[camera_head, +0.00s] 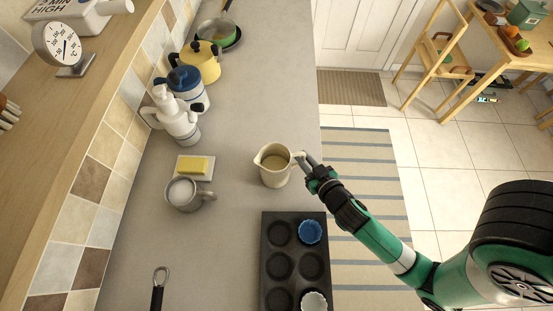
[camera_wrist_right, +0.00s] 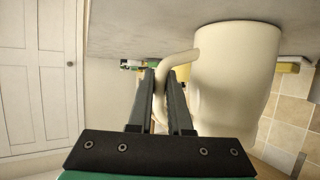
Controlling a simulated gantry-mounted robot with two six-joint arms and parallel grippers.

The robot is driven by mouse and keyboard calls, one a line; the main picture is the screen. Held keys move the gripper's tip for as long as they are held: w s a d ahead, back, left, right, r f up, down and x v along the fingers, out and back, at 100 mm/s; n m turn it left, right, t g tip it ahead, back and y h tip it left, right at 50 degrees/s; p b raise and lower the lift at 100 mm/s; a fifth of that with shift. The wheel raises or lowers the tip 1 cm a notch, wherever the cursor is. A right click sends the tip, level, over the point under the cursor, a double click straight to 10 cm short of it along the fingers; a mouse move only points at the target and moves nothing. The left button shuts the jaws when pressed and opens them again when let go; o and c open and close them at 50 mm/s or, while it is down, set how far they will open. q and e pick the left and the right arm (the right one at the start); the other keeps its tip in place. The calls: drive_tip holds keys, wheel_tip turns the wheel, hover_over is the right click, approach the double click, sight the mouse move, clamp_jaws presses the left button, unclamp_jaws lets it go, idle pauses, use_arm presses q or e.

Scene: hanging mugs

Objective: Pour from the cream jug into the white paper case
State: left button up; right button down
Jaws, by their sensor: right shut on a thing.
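The cream jug (camera_head: 273,170) stands upright at the counter's right side, with tan contents showing inside. My right gripper (camera_head: 302,160) is at the jug's right side, shut on its handle. In the right wrist view the gripper's two fingers (camera_wrist_right: 167,98) are on either side of the handle, and the jug's body (camera_wrist_right: 236,80) fills the right part. The white paper case (camera_head: 314,301) sits in the near right cup of the dark muffin tin (camera_head: 294,217), partly cut off by the bottom edge. My left gripper is not in view.
A blue paper case (camera_head: 310,231) sits in the tin's far right cup. A grey mug (camera_head: 188,194) and butter on a dish (camera_head: 195,167) stand left of the jug. White and blue pots line the tiled wall.

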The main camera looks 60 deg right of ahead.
drive_tip(key=shift+r, duration=0.15)
wheel_tip(320, 180, up, 5)
drive_tip(key=p, duration=0.4)
drive_tip(key=shift+p, duration=0.35)
